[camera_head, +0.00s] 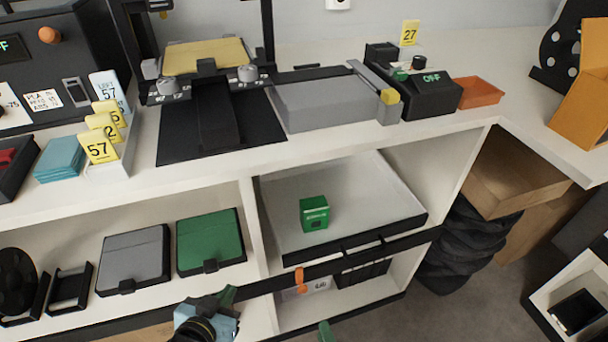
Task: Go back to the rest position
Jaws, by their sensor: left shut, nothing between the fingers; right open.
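My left gripper (228,295) shows at the bottom of the head view, left of centre, with green fingertips, a light blue body and a dark round wrist part. It is shut and empty, in front of the lower shelf. Only a green fingertip of my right gripper (326,331) shows at the bottom edge, right of the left gripper; the rest is out of frame. It is open, and nothing is seen in it.
A white shelf unit (250,230) fills the view ahead. A green box (314,213) stands on a grey tray (390,197). A green case (210,243) and a grey case (134,260) lie left. Grey floor (470,310) is bare at lower right.

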